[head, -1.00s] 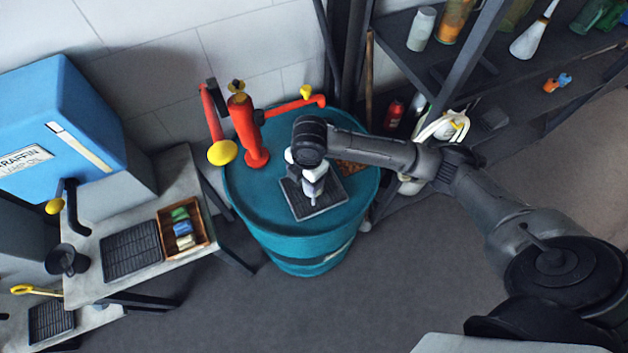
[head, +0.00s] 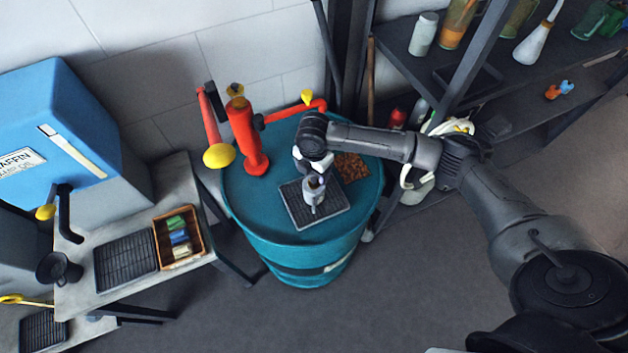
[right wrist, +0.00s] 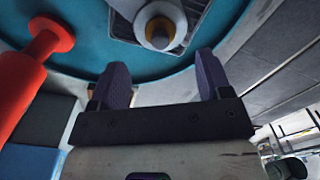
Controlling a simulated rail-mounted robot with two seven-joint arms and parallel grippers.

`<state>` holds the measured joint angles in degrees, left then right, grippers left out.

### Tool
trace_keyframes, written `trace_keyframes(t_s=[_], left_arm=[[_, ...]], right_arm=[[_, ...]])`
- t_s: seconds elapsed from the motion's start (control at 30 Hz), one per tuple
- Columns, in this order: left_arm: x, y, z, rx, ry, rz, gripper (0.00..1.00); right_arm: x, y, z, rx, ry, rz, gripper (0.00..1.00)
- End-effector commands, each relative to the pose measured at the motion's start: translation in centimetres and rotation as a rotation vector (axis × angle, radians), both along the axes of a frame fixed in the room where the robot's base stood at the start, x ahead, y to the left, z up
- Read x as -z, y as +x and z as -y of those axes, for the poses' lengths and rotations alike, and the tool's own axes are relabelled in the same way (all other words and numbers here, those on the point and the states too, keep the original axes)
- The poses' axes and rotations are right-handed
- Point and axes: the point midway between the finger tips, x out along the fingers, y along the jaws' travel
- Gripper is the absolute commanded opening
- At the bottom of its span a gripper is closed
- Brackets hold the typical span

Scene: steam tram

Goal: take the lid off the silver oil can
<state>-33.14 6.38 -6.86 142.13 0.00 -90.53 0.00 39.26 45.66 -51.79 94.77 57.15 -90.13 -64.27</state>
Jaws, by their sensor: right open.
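The silver oil can (head: 314,194) stands on a black ridged tray (head: 296,209) on top of the teal drum (head: 249,203). In the right wrist view the can (right wrist: 157,14) shows at the top, beyond the fingertips, with a grey round part and a bit of orange at its near end. I cannot tell which part is the lid. My right gripper (head: 314,166) is just above and behind the can in the head view. In the wrist view its two fingers (right wrist: 163,75) are wide apart with nothing between them. My left gripper is not in view.
A red hand pump (head: 245,137) with yellow knobs stands on the drum left of the tray. A bench with a wooden box (head: 199,252) is at left; a dark shelf with bottles (head: 424,34) is at right.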

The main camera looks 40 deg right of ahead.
Motion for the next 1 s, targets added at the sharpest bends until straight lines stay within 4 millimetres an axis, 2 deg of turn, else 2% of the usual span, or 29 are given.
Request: trace_keyframes(t_s=[0.17,0.5,0.87,1.0], left_arm=[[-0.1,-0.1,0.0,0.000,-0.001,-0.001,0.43],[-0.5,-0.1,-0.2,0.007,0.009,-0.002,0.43],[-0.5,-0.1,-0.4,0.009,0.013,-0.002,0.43],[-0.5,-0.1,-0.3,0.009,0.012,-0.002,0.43]], right_arm=[[0.8,0.0,0.1,0.001,0.001,-0.001,0.72],[4.8,-0.1,0.3,0.000,0.000,0.000,0.72],[5.5,0.0,0.3,-0.001,-0.001,0.001,0.72],[5.5,-0.1,0.3,0.000,-0.001,0.001,0.59]])
